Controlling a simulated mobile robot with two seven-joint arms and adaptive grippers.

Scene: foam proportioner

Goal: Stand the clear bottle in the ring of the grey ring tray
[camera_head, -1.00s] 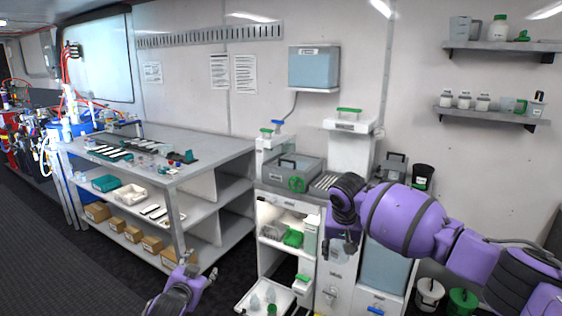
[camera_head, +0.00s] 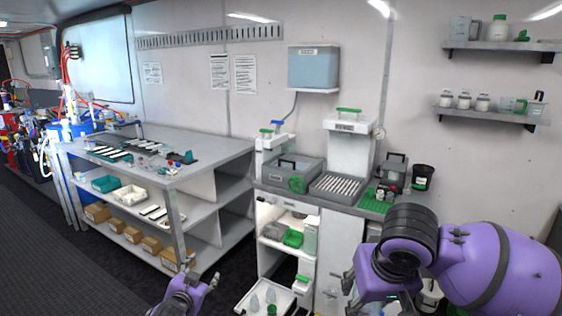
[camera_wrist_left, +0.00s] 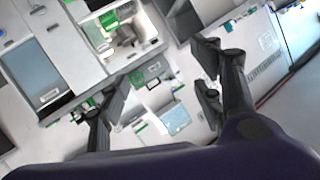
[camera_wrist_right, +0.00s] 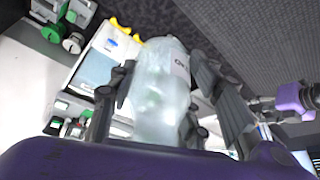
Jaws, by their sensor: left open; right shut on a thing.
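The clear bottle (camera_wrist_right: 162,90), translucent with a small dark-lettered label, is between the fingers of my right gripper (camera_wrist_right: 162,98) in the right wrist view. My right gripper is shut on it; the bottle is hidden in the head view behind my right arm. My left gripper (camera_head: 203,276) is open and empty, low in front of the shelf bench; its spread fingers also show in the left wrist view (camera_wrist_left: 160,90). A grey tray-like thing (camera_head: 274,230) sits on the cabinet shelf, but I cannot make out a ring or tell whether it is the ring tray.
A green tray (camera_head: 292,238) is beside the grey thing. A white pull-out tray (camera_head: 249,304) with clear bottles juts out below. The counter holds a grey box (camera_head: 290,172), a ribbed tray (camera_head: 338,188) and a green rack (camera_head: 377,199). Open floor lies at the left.

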